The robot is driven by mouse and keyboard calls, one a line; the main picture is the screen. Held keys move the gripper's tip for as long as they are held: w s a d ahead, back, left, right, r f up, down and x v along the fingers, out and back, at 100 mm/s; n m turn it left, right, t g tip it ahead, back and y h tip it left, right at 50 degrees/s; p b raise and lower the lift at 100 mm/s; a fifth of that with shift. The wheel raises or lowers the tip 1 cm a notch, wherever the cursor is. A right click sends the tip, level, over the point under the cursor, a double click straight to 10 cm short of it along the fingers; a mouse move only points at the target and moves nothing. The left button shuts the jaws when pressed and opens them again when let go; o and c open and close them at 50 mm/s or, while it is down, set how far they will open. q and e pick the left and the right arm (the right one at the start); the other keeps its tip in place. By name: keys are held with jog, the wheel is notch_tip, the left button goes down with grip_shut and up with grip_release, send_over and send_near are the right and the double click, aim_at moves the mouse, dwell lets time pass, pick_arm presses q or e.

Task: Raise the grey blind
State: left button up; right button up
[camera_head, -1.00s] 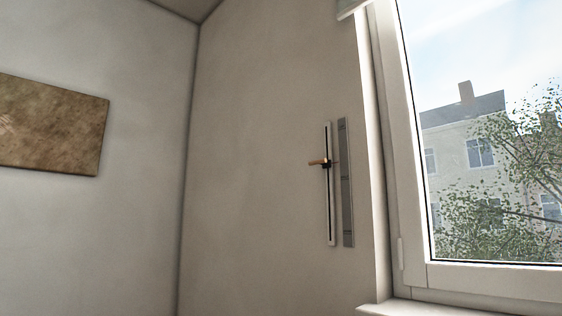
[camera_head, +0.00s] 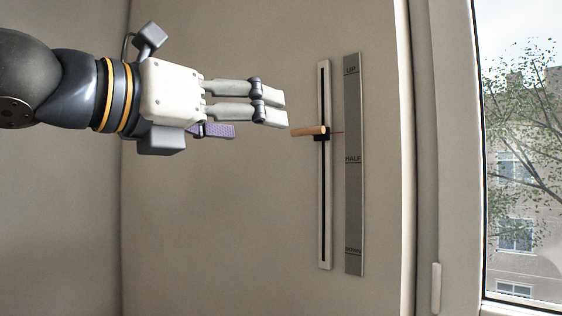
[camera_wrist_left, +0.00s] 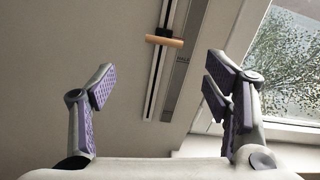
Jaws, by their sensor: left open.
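A wooden handle (camera_head: 309,131) sticks out from a black slider on a white rail (camera_head: 323,225) with a dark vertical slot. Its red pointer lies between UP and HALF on the grey scale strip (camera_head: 353,205), nearer HALF. My left gripper (camera_head: 255,120) is open and empty, its fingers pointing right, a short gap left of the handle. In the left wrist view, the handle (camera_wrist_left: 164,41) shows ahead of and between the open fingers, not touched. The grey blind is not visible now. My right gripper is not in view.
A window (camera_head: 520,170) with a white frame stands to the right of the strip. The wall (camera_head: 230,230) around the rail is bare. A wall corner runs down at the left, behind my left arm.

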pick_arm(q)
jog(key=x, duration=1.1)
jog(key=shift+w+d, duration=0.2)
jog(key=shift+d, duration=0.15)
jog(key=c, duration=1.5)
notch_tip(320, 180, up, 11)
send_over(304, 131)
jog(key=shift+s+a+f, duration=0.15)
jog(key=shift+s+a, duration=0.2)
jog(key=o, duration=1.3)
jog(key=shift+c, duration=0.2)
jog(key=shift+o, duration=1.2)
jog(key=shift+w+f, duration=0.1)
